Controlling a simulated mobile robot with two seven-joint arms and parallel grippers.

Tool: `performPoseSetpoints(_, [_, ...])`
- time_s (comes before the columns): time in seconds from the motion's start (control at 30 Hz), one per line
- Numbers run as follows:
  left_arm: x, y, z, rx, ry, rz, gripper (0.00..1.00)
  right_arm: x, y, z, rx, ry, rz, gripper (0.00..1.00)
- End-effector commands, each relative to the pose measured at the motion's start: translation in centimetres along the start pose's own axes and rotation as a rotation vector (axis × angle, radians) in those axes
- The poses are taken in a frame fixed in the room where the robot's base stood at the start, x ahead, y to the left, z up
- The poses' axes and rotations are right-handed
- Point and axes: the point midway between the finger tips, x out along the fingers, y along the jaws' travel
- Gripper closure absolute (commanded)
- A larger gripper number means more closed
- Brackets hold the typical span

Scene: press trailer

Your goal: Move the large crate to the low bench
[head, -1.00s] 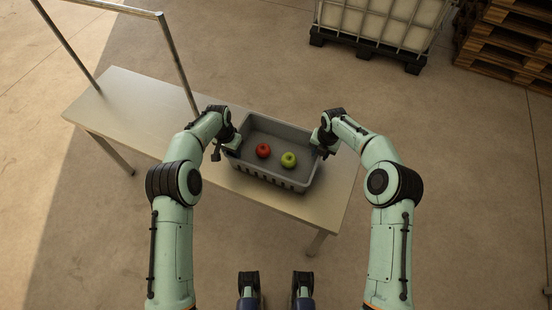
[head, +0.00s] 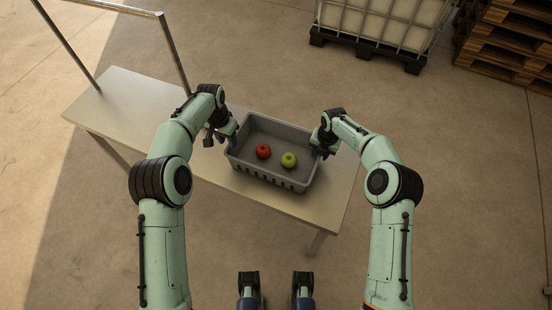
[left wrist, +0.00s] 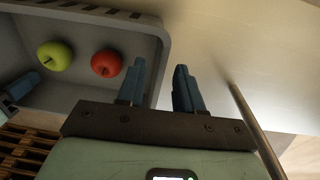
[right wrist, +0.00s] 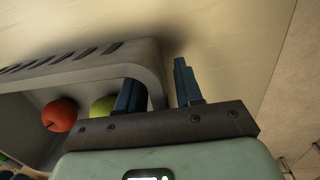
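The large grey crate (head: 276,184) sits upright on the right part of a long pale bench (head: 130,105). A red apple (head: 263,151) and a green apple (head: 288,159) lie inside it. My left gripper (head: 226,136) is at the crate's left end. My right gripper (head: 322,144) is at the crate's right end. In the right wrist view its fingers (right wrist: 157,88) are spread on either side of the crate wall (right wrist: 152,62), with a gap showing.
A metal frame (head: 176,60) rises at the bench's left part. The bench is bare left of the crate. A caged white tank (head: 385,18) on a black pallet and stacked wooden pallets (head: 505,45) stand at the back right. Open concrete floor lies around.

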Motion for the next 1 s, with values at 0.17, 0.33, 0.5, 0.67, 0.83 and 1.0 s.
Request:
performPoseSetpoints(0.17, [-2.7,0.0,0.0,0.000,0.001,0.000,0.65,0.0,0.0,0.0,0.000,0.000,0.000,0.65])
performPoseSetpoints(0.33, [-3.6,0.0,0.0,0.001,-0.001,0.000,0.65,-0.5,0.0,0.0,0.000,-0.001,0.001,0.65])
performPoseSetpoints(0.5, [-3.6,0.0,0.0,0.001,-0.001,0.000,0.65,-3.0,0.0,0.1,0.000,-0.003,0.002,0.65])
performPoseSetpoints(0.67, [-3.6,0.0,0.0,0.000,-0.001,0.000,0.65,-6.6,0.0,0.1,0.001,-0.005,0.002,0.65])
performPoseSetpoints(0.83, [-3.6,0.0,0.0,0.000,-0.001,0.000,0.65,-9.8,0.1,0.0,0.000,-0.003,0.002,0.65])
performPoseSetpoints(1.0, [-3.6,0.0,0.0,0.000,-0.001,0.000,0.65,-11.6,0.1,0.0,-0.001,-0.001,0.001,0.65])
